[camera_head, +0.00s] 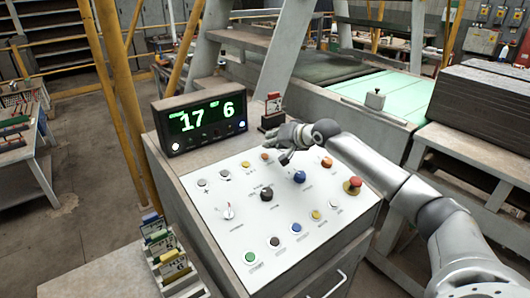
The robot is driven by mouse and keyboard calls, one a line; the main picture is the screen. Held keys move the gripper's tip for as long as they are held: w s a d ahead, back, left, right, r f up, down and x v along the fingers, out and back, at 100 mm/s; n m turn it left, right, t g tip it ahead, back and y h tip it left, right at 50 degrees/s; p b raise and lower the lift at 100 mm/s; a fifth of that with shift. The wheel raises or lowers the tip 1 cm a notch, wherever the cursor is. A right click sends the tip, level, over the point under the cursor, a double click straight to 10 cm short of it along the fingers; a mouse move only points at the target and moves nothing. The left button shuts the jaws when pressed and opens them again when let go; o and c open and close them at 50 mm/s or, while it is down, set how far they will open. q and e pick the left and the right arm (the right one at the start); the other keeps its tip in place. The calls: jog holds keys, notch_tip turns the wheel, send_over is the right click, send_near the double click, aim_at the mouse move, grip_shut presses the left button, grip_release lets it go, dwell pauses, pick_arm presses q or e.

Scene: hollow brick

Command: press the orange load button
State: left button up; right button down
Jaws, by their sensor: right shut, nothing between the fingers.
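The white control panel (215,190) on the console carries several round buttons and knobs. One orange button (265,156) is at the panel's back edge, just left of my right gripper. Another orange button (327,162) is at the back right, to the right of the gripper. The labels are too small to read, so I cannot tell which one is the load button. My right gripper (284,157) is shut and empty, with its fingers over the back of the panel. I cannot tell whether the fingertips touch the panel. My left gripper is not in view.
A display (205,122) reading 17 and 6 stands behind the panel at left. A red emergency knob (353,184) sits at the panel's right. A blue button (299,176) and a black knob (266,194) are in the middle. A card rack (168,262) stands at front left.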

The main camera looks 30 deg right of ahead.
jog(key=r+p, duration=0.1)
jog(key=s+r, duration=0.1)
jog(key=shift+r+p, duration=0.4)
jog(key=shift+w, duration=0.1)
dwell(0.5)
